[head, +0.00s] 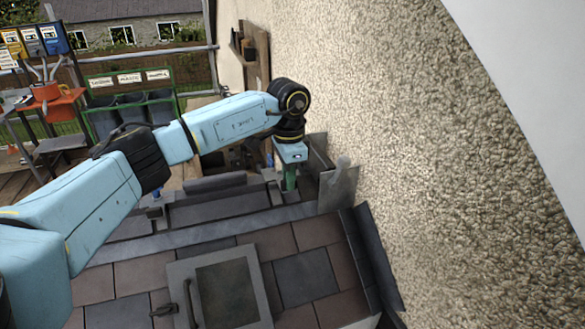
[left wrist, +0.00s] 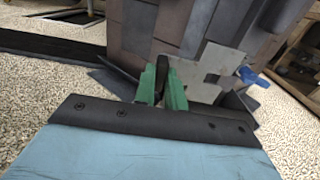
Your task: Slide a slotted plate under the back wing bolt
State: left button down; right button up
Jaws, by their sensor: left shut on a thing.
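My left gripper (head: 290,183) reaches down beside the rendered wall, at the upper edge of the roof. In the left wrist view its green fingers (left wrist: 164,88) are shut on a thin grey slotted plate (left wrist: 228,58); the part between the fingers is dark and hard to make out. The plate extends to the right of the fingers, with a dark slot in it. A blue wing bolt (left wrist: 247,75) shows just right of the plate, close to its edge; I cannot tell whether they touch. In the head view the arm and fingers hide much of this spot. My right gripper is not in view.
The rough rendered wall (head: 430,150) rises close on the right. A grey sheet (head: 337,190) stands against it. Below lie roof tiles (head: 303,280) and a framed roof window (head: 225,292). A green rack with bins (head: 130,105) stands at the back left.

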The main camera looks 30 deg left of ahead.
pick_arm(q)
jog(key=shift+f+b, duration=0.65)
jog(key=shift+f, duration=0.1)
notch_tip(320, 180, down, 3)
jog(key=b, duration=0.2)
jog(key=shift+f+b, duration=0.2)
jog(key=shift+b, duration=0.2)
jog(key=w+a+f+b, duration=0.1)
jog(key=a+f+b, duration=0.1)
jog(key=shift+w+b, duration=0.3)
jog(key=shift+w, duration=0.1)
jog(key=shift+a+r, duration=0.1)
jog(key=shift+a, duration=0.1)
jog(key=shift+w, duration=0.1)
jog(key=shift+w+a, duration=0.25)
jog(key=shift+a, duration=0.1)
